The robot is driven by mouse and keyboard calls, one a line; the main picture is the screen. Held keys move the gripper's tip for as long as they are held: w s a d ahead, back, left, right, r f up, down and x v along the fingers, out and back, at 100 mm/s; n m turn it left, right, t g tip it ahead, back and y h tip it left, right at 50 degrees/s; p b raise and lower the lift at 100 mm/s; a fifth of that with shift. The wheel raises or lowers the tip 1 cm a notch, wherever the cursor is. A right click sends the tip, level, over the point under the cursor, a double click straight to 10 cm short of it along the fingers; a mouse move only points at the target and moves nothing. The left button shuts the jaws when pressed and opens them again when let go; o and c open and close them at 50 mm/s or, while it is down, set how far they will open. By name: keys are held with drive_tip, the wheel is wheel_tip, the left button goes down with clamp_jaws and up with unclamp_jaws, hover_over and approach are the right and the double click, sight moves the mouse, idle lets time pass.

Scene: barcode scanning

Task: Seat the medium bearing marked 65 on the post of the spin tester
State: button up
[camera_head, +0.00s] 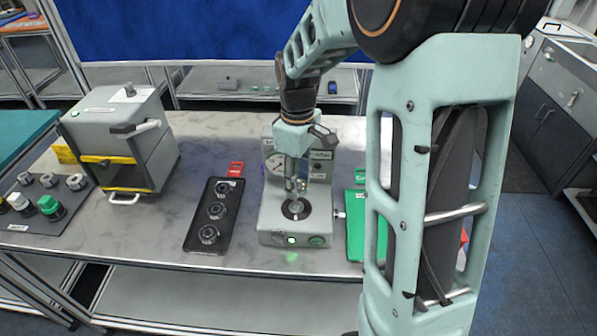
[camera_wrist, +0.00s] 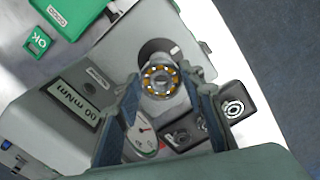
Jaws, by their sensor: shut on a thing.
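The spin tester (camera_head: 270,222) is a grey box with a dial, lit green button and dark round seat (camera_head: 296,209) on its top; in the wrist view its display (camera_wrist: 75,103) reads "00 mNm". My gripper (camera_head: 297,184) is over this seat, pointing down. In the wrist view my gripper (camera_wrist: 162,84) is shut on a steel bearing (camera_wrist: 160,80) with a golden cage, held between the fingertips. The bearing appears just above the dark seat (camera_wrist: 153,49). Its mark cannot be read, and the post is hidden behind it.
A green tray (camera_head: 355,238) lies close on the right, partly behind my arm. A grey cabinet (camera_head: 122,140) stands at the left. Bare tabletop separates the cabinet and black tray.

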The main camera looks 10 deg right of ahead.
sight(298, 203)
drive_tip(key=r+n, duration=0.1)
drive_tip(key=n, duration=0.1)
drive_tip(key=shift+w+r+n, duration=0.1)
drive_tip(key=shift+n, duration=0.3)
drive_tip(key=shift+f+b, duration=1.7)
drive_tip(key=shift+f, duration=0.85)
drive_tip(key=shift+f+b, duration=0.75)
drive_tip(key=shift+f, duration=0.4)
drive_tip(key=o, duration=1.4)
drive_tip(key=shift+c, duration=0.2)
drive_tip(key=o, duration=0.3)
drive_tip(key=shift+r, duration=0.15)
